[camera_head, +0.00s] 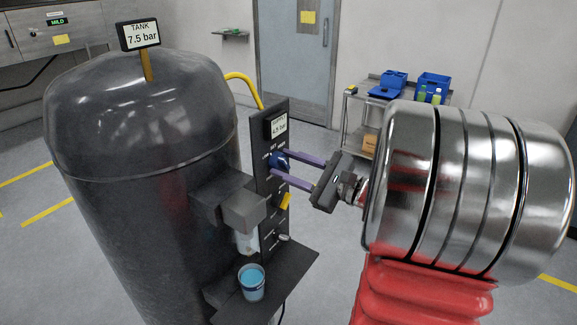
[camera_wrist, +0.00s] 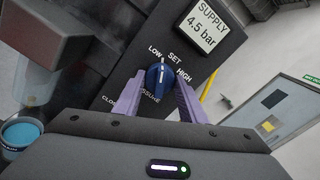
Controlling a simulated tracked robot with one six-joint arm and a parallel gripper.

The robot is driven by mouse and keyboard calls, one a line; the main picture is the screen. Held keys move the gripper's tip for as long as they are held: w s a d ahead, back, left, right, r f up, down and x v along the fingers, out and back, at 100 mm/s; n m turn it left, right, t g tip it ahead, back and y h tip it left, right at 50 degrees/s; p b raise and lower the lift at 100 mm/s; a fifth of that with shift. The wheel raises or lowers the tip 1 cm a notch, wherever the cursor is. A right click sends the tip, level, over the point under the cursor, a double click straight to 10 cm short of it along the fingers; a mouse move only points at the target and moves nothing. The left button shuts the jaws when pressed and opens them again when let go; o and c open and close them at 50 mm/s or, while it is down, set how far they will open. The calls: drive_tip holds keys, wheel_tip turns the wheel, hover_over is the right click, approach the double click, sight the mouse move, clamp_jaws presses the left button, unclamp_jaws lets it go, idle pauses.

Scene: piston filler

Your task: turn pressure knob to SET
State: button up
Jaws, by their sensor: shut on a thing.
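The blue pressure knob (camera_wrist: 159,75) sits on the dark panel (camera_wrist: 222,58), with LOW, SET and HIGH printed around its top. Its white pointer mark is up, looking to lie between LOW and SET. The knob also shows in the head view (camera_head: 279,161), partly hidden by my fingers. My gripper (camera_head: 282,164) has its two purple fingers either side of the knob and is shut on it; the fingers also show in the wrist view (camera_wrist: 159,82). The SUPPLY display (camera_wrist: 202,27) above the knob reads 4.5 bar.
A large dark tank (camera_head: 140,200) stands left of the panel, its TANK display (camera_head: 139,34) reading 7.5 bar. A cart (camera_head: 352,110) stands behind.

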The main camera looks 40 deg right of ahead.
drive_tip(key=m, duration=0.6)
drive_tip(key=shift+f, duration=0.1)
idle(0.3)
drive_tip(key=o, duration=1.1)
drive_tip(key=shift+c, duration=0.2)
drive_tip(key=shift+s, duration=0.1)
drive_tip(key=v, duration=1.3)
drive_tip(key=shift+s+d, duration=0.15)
drive_tip(key=shift+s, duration=0.15)
